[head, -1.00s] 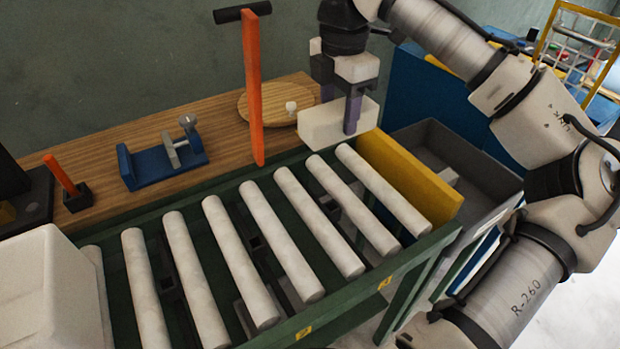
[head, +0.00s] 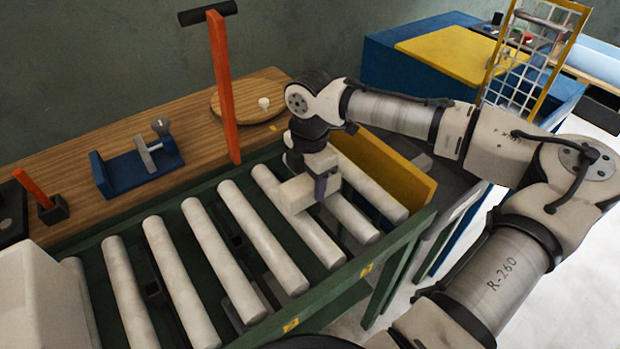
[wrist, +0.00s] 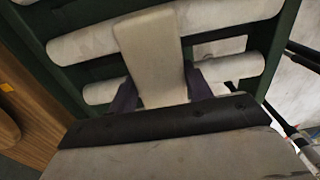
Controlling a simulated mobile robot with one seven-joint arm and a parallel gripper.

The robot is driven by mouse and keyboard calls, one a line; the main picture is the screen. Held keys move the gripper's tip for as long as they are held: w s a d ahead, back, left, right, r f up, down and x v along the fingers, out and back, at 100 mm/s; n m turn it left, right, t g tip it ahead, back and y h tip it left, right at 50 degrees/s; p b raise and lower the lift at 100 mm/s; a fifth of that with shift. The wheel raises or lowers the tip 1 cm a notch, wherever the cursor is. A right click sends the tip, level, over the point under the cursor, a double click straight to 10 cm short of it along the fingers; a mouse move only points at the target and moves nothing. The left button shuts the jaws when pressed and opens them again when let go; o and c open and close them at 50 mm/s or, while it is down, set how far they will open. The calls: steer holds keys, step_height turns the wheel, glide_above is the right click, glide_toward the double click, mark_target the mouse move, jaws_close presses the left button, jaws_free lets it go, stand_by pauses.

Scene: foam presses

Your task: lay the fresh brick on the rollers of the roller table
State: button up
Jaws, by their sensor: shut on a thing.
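The fresh brick (head: 296,195) is a pale off-white block. My gripper (head: 318,188) is shut on it, with the brick over the right half of the roller table (head: 290,325). In the wrist view my gripper's dark fingers (wrist: 160,92) stand on either side of the brick (wrist: 150,45), which lies across the view of the rollers (wrist: 220,20). The white rollers (head: 232,250) sit in a green frame. I cannot tell whether the brick touches the rollers or hangs just above them.
A large white block (head: 28,295) stands at the table's left end. A yellow plate (head: 385,170) closes the right end. Behind is a wooden bench (head: 85,205) with a blue clamp (head: 135,172), a round board (head: 250,98) and an upright orange bar (head: 224,90). The left-middle rollers are clear.

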mark_target(310, 180)
steer(key=shift+f, duration=0.15)
steer(key=o, duration=1.2)
step_height(310, 180, up, 12)
steer(key=shift+r+b, duration=0.1)
steer(key=shift+b, duration=0.7)
